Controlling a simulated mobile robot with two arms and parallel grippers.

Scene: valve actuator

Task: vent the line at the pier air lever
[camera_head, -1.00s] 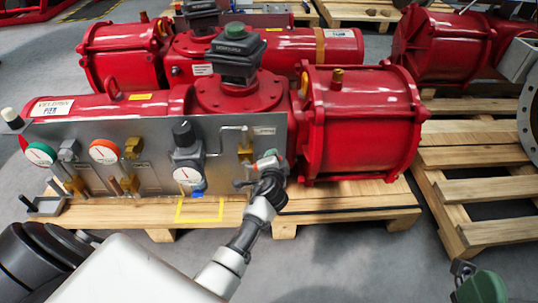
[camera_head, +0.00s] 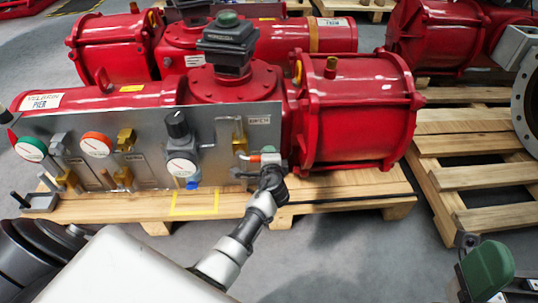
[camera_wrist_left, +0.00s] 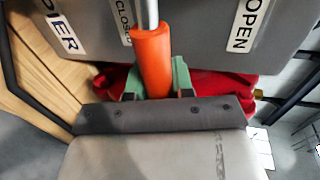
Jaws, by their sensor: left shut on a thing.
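The pier air lever has an orange handle (camera_wrist_left: 152,62) on a metal stem, seen in the left wrist view in front of a grey plate (camera_wrist_left: 200,25). The plate reads PIER, CLOSED and OPEN. The stem runs up beside the CLOSED label, and OPEN is further right. My left gripper (camera_wrist_left: 156,82) is shut on the handle, with its green fingers on either side. In the head view my left gripper (camera_head: 270,170) is at the panel's right end, and a little orange (camera_head: 254,158) shows beside it. My right gripper (camera_head: 487,272) shows only partly at bottom right.
The grey panel (camera_head: 150,125) carries gauges, brass fittings and a black-knobbed regulator (camera_head: 178,125). Behind it is the red actuator marked PIER (camera_head: 355,120) on a wooden pallet (camera_head: 340,195). Another pallet (camera_head: 470,150) stands right. Grey floor is clear in front.

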